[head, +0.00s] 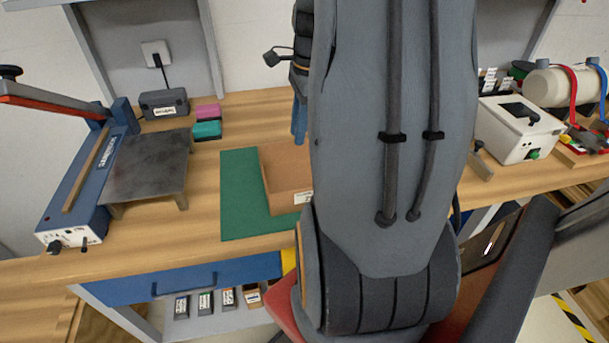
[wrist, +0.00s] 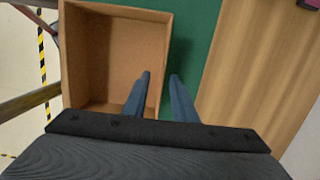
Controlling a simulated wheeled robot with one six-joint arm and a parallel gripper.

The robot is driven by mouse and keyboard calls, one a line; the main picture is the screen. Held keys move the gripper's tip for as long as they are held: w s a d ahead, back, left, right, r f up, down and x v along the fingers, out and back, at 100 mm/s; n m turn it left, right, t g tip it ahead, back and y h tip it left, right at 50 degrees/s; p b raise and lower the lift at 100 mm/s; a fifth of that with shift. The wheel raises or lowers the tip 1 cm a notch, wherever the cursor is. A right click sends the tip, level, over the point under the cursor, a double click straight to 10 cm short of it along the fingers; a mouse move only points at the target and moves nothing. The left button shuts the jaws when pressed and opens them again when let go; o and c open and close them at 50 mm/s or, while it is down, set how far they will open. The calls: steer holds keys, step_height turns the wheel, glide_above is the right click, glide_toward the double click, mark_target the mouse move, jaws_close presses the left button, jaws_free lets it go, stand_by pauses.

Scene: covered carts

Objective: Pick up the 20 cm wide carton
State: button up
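An open-topped brown carton (head: 284,201) with a small white label sits on a green mat (head: 240,195) on the wooden bench. My arm hides its right part in the head view. In the wrist view the carton (wrist: 110,55) fills the upper left, and its inside looks empty. My gripper (wrist: 160,75) is open, its two blue fingers apart. The left finger shows over the carton's inside and the right finger over the mat, with the carton's right wall between them in the picture. I cannot tell how far down the fingers reach. In the head view the blue fingers (head: 299,122) show at the carton's far edge.
A blue sealer-like machine with a dark plate (head: 148,167) stands left. A white device (head: 518,130) stands right. Bare bench lies beside the mat.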

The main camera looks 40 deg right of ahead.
steer(key=shift+w+a+f+p, duration=0.1)
steer(key=shift+w+f+p, duration=0.15)
steer(key=shift+f, duration=0.8)
steer(key=shift+w+f+p, duration=0.1)
steer(key=shift+f+p, duration=0.15)
steer(key=shift+f, duration=0.8)
steer(key=shift+c, duration=0.4)
jaws_close()
